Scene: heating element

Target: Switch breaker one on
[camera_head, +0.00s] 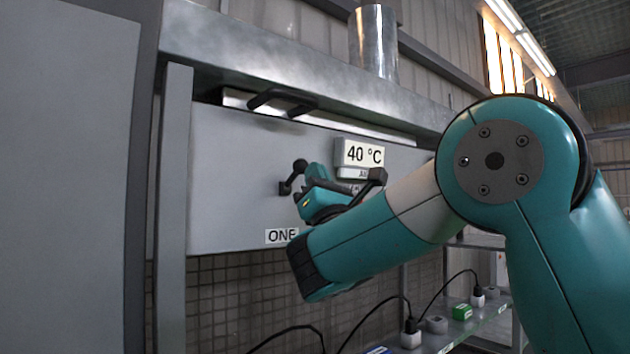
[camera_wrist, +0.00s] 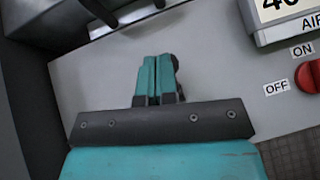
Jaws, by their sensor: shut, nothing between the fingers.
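The grey panel (camera_head: 230,160) carries the label ONE (camera_head: 281,236) at its lower middle. A black lever (camera_head: 286,188) with a round knob sticks out above this label. My gripper (camera_head: 312,177) is in front of the panel, just right of the lever in the picture; I cannot tell whether they touch. In the wrist view my gripper (camera_wrist: 157,62) has its teal fingers together and empty. A small dark part shows behind the right finger; I cannot tell what it is. A red switch (camera_wrist: 309,77) with ON and OFF labels is at the right edge.
A 40 °C display (camera_head: 362,153) is right of the lever. A black handle (camera_head: 283,101) sits at the panel's top. A tall grey cabinet (camera_head: 65,170) stands at left. A shelf (camera_head: 485,322) with plugs and cables is below, beside a tiled wall (camera_head: 225,305).

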